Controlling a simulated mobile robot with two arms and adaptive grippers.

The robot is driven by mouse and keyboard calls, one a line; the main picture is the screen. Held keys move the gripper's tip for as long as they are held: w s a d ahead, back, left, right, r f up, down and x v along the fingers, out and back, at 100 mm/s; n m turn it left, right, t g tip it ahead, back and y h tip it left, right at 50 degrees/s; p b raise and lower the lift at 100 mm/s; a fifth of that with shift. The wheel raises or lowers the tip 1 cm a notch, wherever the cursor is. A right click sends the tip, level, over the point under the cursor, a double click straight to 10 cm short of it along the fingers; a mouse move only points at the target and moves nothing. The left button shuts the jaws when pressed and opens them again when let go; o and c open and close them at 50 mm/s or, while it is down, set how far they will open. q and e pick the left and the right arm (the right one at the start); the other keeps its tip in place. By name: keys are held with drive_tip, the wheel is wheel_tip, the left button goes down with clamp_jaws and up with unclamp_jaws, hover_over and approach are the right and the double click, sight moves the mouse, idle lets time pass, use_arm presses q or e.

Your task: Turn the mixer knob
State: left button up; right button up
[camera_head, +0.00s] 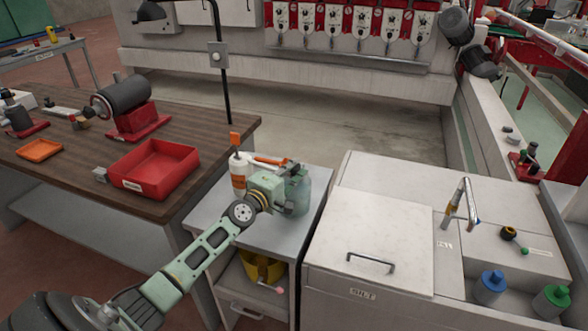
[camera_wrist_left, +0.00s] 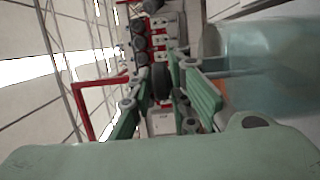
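A round black knob with a yellow band (camera_head: 508,233) sits on the white cabinet top at the right, right of the tap; it is probably the mixer knob, but I cannot read a label on it. My left gripper (camera_head: 288,170) is far to its left, over the small grey table, close to a clear bluish jar (camera_head: 299,196). In the left wrist view my green fingers (camera_wrist_left: 163,95) stand apart with nothing held between them. The jar (camera_wrist_left: 265,60) is right beside them there. I cannot tell whether they touch it. My right gripper is not in view.
A tap (camera_head: 461,203) rises from the white cabinet (camera_head: 368,225) between gripper and knob. A green-tipped lever (camera_head: 527,249), blue bottle (camera_head: 490,287) and green bottle (camera_head: 551,300) stand near the knob. A white-and-orange bottle (camera_head: 239,175) is behind my arm. The lid has free room.

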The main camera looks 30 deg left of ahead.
use_arm(q)
drive_tip(key=shift+w, duration=0.4)
drive_tip(key=shift+c, duration=0.2)
clamp_jaws()
drive_tip(key=shift+r, duration=0.15)
